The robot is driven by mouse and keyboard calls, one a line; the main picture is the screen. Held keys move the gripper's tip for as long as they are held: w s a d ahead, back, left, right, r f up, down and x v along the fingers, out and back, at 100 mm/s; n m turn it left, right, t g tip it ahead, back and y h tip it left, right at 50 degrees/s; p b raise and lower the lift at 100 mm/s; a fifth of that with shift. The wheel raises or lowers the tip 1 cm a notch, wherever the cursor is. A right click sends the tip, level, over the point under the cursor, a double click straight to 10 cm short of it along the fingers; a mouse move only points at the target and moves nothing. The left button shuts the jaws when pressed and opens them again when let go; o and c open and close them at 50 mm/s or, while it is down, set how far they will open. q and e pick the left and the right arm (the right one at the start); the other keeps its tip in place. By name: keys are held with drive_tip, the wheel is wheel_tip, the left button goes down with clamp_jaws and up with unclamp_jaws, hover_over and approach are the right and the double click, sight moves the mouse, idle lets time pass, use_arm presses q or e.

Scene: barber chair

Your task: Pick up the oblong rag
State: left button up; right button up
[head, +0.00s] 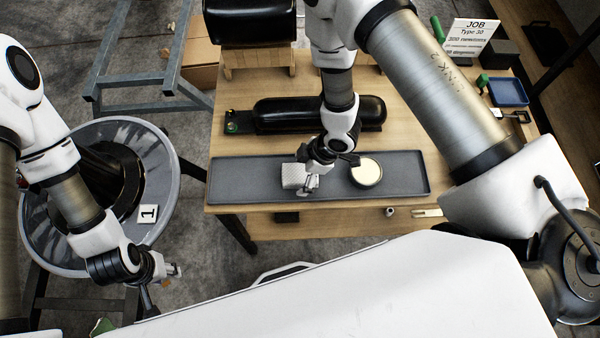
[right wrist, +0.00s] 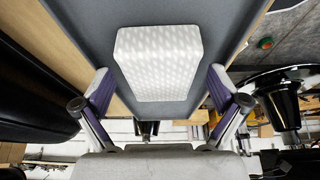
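The oblong rag (head: 297,176) is a white, patterned block lying on the left half of the long dark grey tray (head: 240,180). In the right wrist view the rag (right wrist: 160,62) is centred between my right gripper's spread fingers (right wrist: 160,88), with a gap on both sides. In the head view my right gripper (head: 328,172) is above and beside the rag's right end, open and empty, hiding a little of it. My left gripper (head: 163,287) is away at lower left, beside the round stand; its fingers look spread and empty.
A round tin (head: 367,172) with a cream top sits on the tray, right of the rag. A black padded rest (head: 290,113) lies behind the tray on the wooden table (head: 230,85). A round stand (head: 150,165) labelled 1 is at left. A blue tray (head: 508,92) is at right.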

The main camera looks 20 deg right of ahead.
sight(295, 172)
drive_tip(key=c, duration=1.1)
drive_tip(key=shift+r, duration=0.35)
wheel_tip(295, 172, up, 4)
drive_tip(key=shift+f, duration=0.25)
drive_tip(key=s, duration=0.2)
drive_tip(key=s+a+b, duration=0.1)
drive_tip(key=s, duration=0.2)
drive_tip(key=s+b, duration=0.1)
drive_tip(key=s, duration=0.1)
drive_tip(key=shift+s+a+r, duration=0.1)
drive_tip(key=shift+s+a, duration=0.1)
drive_tip(key=shift+s, duration=0.2)
drive_tip(key=s+a+r+p, duration=0.1)
drive_tip(key=s+p, duration=0.7)
drive_tip(key=p, duration=0.4)
drive_tip(key=shift+a, duration=0.3)
